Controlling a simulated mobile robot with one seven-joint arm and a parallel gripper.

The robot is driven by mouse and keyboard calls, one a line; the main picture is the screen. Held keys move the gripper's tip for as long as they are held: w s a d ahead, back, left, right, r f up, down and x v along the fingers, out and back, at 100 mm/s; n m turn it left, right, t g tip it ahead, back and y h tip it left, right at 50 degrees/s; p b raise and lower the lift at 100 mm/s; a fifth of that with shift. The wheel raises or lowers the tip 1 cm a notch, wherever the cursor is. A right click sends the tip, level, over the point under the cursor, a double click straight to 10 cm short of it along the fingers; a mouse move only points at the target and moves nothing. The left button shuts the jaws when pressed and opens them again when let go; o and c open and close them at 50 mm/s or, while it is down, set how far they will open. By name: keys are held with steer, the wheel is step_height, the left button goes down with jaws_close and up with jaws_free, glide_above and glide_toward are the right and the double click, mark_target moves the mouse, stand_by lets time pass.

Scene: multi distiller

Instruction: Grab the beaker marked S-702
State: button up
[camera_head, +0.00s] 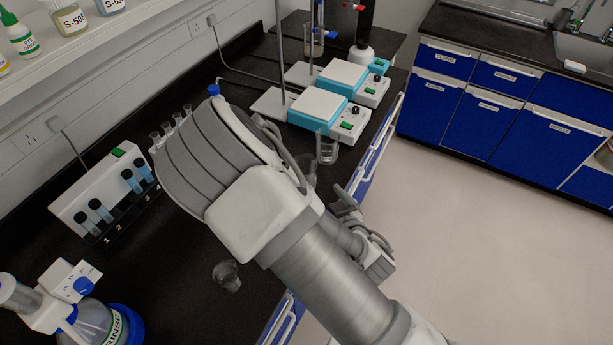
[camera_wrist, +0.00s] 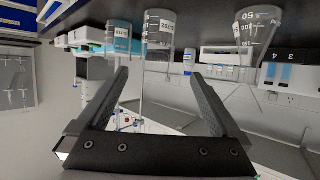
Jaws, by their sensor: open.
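Three clear glass beakers stand on the black bench: a far one (camera_head: 327,148), one partly hidden behind my arm (camera_head: 308,170), and a near one (camera_head: 227,275). The wrist view is upside down and shows three beakers along its top: left (camera_wrist: 118,36), middle (camera_wrist: 159,26) and right (camera_wrist: 257,32). The left and middle ones carry small labels that I cannot read surely; the right one shows graduation marks. My gripper (camera_wrist: 160,78) is open and empty, its fingers apart from the beakers. In the head view my gripper (camera_head: 349,208) is beside the bench's front edge, partly hidden by my arm.
Two stirrer hotplates (camera_head: 318,106) with stands are at the back of the bench. A rack of blue-filled vials (camera_head: 120,195) is by the wall. A rinse bottle (camera_head: 100,325) is at the near left. The floor (camera_head: 480,210) right of the bench is clear.

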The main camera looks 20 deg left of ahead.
steer(key=shift+w+a+f+b, duration=0.7)
steer(key=shift+f+b, duration=0.05)
steer(key=shift+b, duration=2.6)
steer(key=b, duration=0.7)
glide_toward(299, 163)
steer(key=x, duration=0.2)
steer(key=f+x, duration=0.1)
steer(key=x, duration=0.1)
steer(key=shift+a+f, duration=0.1)
steer(key=shift+r+b+x, duration=0.2)
steer(key=shift+b+x, duration=0.35)
steer(key=shift+x, duration=2.05)
steer(key=shift+w, duration=0.15)
steer(key=c, duration=1.2)
steer(key=shift+r, duration=0.2)
